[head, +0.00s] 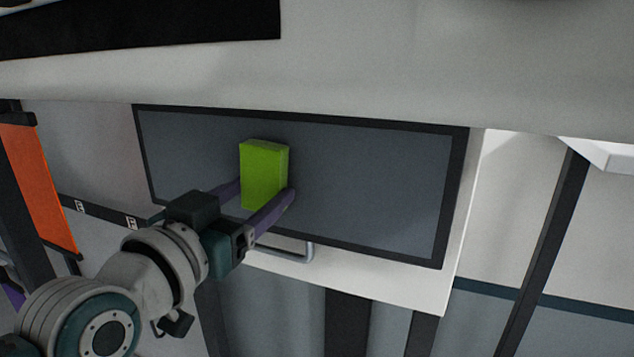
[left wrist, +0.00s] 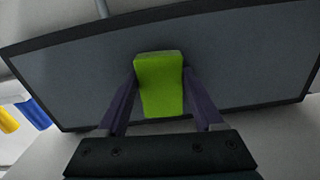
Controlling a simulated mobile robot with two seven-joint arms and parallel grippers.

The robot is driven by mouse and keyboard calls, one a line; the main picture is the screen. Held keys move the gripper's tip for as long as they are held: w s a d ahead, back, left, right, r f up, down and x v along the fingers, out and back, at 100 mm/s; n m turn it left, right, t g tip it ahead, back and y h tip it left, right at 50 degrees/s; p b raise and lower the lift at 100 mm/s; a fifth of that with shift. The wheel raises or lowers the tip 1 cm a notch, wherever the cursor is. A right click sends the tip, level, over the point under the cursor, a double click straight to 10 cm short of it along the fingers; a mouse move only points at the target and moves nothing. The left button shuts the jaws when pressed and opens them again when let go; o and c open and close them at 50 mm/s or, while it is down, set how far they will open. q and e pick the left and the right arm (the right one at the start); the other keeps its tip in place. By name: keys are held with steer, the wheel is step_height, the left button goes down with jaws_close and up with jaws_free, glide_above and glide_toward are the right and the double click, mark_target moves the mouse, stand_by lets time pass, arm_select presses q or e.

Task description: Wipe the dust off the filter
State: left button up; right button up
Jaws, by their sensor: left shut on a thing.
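The filter (head: 370,190) is a wide grey panel with a black frame, set in a white housing; it also fills much of the left wrist view (left wrist: 235,60). My left gripper (head: 264,192) is shut on a green block (head: 264,172), which looks like a sponge. In the left wrist view the green block (left wrist: 160,85) sits between the two purple fingers of the gripper (left wrist: 160,92). The block is in front of the left-middle part of the filter. I cannot tell whether it touches the surface. No separate dust shows on the grey panel. My right gripper is not in view.
A metal handle (head: 290,255) sticks out below the filter, close to my left gripper. A white ledge (head: 400,75) runs above the filter. An orange panel (head: 38,185) stands at the far left. The right half of the filter front is clear.

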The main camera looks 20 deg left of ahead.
mark_target(214, 174)
arm_select(q)
steer(key=shift+s+d+p, duration=0.2)
steer(key=shift+d+p, duration=0.25)
steer(key=shift+d, duration=3)
steer(key=shift+s+d+r+p, duration=0.1)
steer(key=shift+p, duration=0.25)
steer(key=shift+w+a, duration=0.15)
steer(key=shift+a, duration=1.5)
steer(key=shift+w+a, duration=0.15)
steer(key=shift+a, duration=1.5)
steer(key=shift+w+a+b, duration=0.2)
steer(key=shift+a+b, duration=0.25)
steer(key=shift+a, duration=1.95)
steer(key=shift+w+a+b, duration=0.15)
steer(key=shift+a+b, duration=0.3)
steer(key=shift+a, duration=1.9)
